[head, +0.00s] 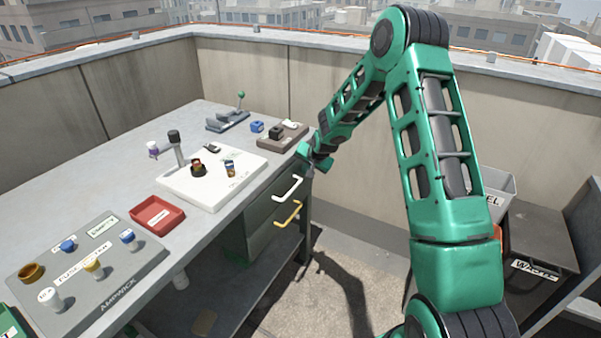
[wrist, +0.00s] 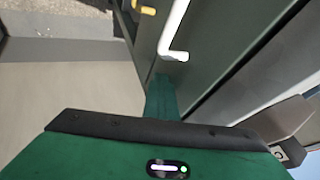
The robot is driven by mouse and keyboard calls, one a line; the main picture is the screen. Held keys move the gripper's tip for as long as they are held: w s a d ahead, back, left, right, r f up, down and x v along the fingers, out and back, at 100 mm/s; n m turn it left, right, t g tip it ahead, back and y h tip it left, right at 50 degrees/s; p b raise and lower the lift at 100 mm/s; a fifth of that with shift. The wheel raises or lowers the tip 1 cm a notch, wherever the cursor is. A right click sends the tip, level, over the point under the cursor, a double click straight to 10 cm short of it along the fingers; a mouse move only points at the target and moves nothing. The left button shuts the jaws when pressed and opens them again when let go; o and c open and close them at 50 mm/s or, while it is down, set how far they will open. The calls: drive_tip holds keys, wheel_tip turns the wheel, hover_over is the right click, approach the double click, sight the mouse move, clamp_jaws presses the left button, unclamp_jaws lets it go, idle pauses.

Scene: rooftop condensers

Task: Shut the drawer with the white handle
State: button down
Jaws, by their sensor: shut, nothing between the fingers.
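The drawer with the white handle (head: 287,188) is the upper one in a dark grey-green cabinet under the right end of the bench. Its white handle also shows in the wrist view (wrist: 173,30), close ahead of my gripper. I cannot tell how far the drawer stands out. My gripper (head: 310,170) is shut and empty, beside the right end of the white handle at the bench's edge. In the wrist view its green finger (wrist: 162,96) points at the drawer front near the handle's lower end; I cannot tell whether they touch.
A yellow handle (head: 288,214) sits below the white one. The grey bench (head: 190,232) carries a white board (head: 175,188), a red tray (head: 157,214) and a fuse panel (head: 120,250). A parapet wall (head: 240,85) stands behind. Concrete floor (head: 310,300) is open in front.

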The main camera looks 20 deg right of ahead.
drive_tip(key=shift+w+a+r, duration=0.1)
drive_tip(key=shift+a, duration=0.3)
drive_tip(key=s+d+r, duration=0.3)
drive_tip(key=s+r, duration=0.4)
drive_tip(key=s, duration=0.2)
drive_tip(key=shift+s+d+r, duration=0.15)
drive_tip(key=shift+d+r, duration=0.2)
drive_tip(key=shift+r, duration=0.05)
drive_tip(key=s+d+r+n+g+h, duration=0.15)
drive_tip(key=s+r, duration=0.25)
drive_tip(key=s, duration=0.8)
drive_tip(key=s+d+r+g, duration=0.25)
drive_tip(key=s+r, duration=0.25)
drive_tip(key=s, duration=0.6)
drive_tip(key=s+d+r+g, duration=0.2)
drive_tip(key=s+d+r, duration=0.15)
drive_tip(key=s, duration=0.85)
drive_tip(key=s+a+r+g+y, duration=0.1)
drive_tip(key=s+a, duration=0.3)
drive_tip(key=s, duration=0.9)
drive_tip(key=shift+r+n, duration=0.2)
drive_tip(key=shift+n, duration=0.25)
drive_tip(key=shift+y, duration=0.25)
